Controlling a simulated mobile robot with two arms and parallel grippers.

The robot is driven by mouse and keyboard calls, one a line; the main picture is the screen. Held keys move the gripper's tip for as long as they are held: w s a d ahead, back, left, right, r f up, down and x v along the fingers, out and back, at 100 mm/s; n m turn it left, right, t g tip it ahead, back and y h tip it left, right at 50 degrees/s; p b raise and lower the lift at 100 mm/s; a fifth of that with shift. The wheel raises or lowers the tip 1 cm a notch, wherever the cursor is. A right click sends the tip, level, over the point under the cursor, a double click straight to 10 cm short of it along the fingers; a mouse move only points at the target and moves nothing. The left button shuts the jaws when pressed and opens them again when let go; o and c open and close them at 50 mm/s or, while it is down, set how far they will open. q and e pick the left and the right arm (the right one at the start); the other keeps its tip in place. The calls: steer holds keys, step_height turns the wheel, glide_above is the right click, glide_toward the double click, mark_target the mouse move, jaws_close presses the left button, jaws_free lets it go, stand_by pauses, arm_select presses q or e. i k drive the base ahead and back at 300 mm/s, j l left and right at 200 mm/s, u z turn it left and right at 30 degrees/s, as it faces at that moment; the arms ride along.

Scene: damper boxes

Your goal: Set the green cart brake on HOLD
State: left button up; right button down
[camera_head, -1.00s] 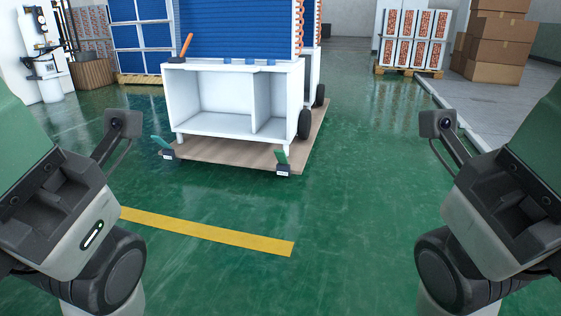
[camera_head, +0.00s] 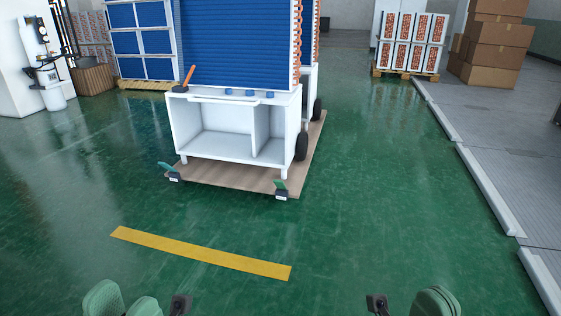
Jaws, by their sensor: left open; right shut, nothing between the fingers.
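Two green pedals stand on black blocks with white labels at the near corners of a wooden cart deck (camera_head: 230,174). The left pedal (camera_head: 166,167) tilts to the left, and the right pedal (camera_head: 280,185) stands more upright. The labels are too small to read, so I cannot tell which setting either is on. My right gripper (camera_head: 437,302) is at the bottom right edge, shut and empty. Both are well short of the cart, across open floor.
A white cabinet (camera_head: 215,146) with blue panels (camera_head: 232,45) and an orange lever (camera_head: 188,75) stands on the deck. A yellow floor stripe (camera_head: 200,253) lies before it. A low kerb (camera_head: 490,200) runs along the right. Cardboard boxes (camera_head: 497,50) stand far back. The green floor between is clear.

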mark_target(279, 184)
steer(key=i+u, duration=0.15)
steer(key=i, duration=0.35)
steer(key=i+l+u, duration=0.1)
steer(key=i, duration=0.4)
steer(key=i+l+u, duration=0.15)
steer(key=i+l, duration=0.15)
steer(key=i, duration=0.2)
steer(key=i+l+u, duration=0.1)
steer(key=i, duration=0.35)
steer(key=i+l+u, duration=0.15)
steer(key=i+l, duration=0.2)
steer(key=i, duration=0.15)
